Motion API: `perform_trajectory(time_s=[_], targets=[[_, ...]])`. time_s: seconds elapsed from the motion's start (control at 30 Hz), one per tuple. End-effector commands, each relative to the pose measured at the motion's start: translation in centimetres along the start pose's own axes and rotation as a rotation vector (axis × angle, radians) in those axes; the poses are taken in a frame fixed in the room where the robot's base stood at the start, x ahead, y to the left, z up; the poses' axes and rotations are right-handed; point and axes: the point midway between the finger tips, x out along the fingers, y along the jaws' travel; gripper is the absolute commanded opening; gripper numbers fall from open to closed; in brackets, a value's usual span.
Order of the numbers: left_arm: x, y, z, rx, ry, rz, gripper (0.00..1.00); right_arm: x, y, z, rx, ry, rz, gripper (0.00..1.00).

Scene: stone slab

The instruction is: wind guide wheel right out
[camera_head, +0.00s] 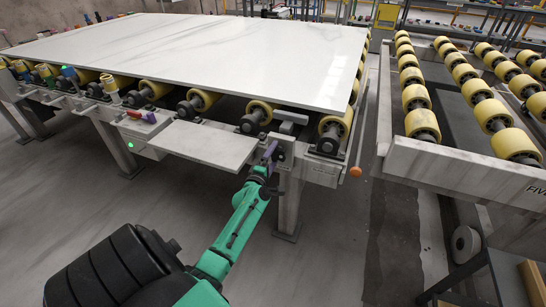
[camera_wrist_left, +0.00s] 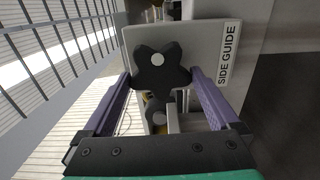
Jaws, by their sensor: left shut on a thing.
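The guide wheel (camera_wrist_left: 160,68) is a black lobed hand knob with a pale centre, seen in the left wrist view. It sits in front of a grey plate (camera_wrist_left: 207,30) labelled "SIDE GUIDE". The two purple fingers of my left gripper (camera_wrist_left: 160,80) lie on either side of the wheel, shut on it. In the head view my left gripper (camera_head: 268,158) is at the front right of the roller table, below the slab's edge; the wheel cannot be made out clearly there. My right gripper is not in view.
A large white stone slab (camera_head: 220,50) lies on the yellow rollers. A grey shelf (camera_head: 203,143) juts out left of my gripper. An orange-ended lever (camera_head: 355,171) stands to the right. A second roller table (camera_head: 460,165) is further right. Open floor lies in front.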

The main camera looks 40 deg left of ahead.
Motion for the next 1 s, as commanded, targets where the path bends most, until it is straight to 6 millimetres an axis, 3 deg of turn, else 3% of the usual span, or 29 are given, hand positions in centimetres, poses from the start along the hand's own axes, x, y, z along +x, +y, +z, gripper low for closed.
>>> perform_trajectory(time_s=[0.4,0.43,0.77,0.87,1.0], targets=[[-0.1,-0.3,0.1,-0.008,-0.003,-0.006,0.39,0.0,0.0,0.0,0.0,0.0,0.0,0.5],[-0.1,-0.3,0.1,-0.008,-0.003,-0.006,1.0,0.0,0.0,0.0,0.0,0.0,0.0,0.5],[-0.7,-0.2,0.1,-0.006,-0.002,-0.005,1.0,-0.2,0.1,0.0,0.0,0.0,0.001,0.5],[-2.0,-0.2,0.1,-0.006,-0.001,-0.005,1.0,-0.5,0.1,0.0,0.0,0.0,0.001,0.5],[-5.3,-0.2,0.0,-0.007,-0.001,-0.007,1.0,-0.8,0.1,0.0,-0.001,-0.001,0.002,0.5]])
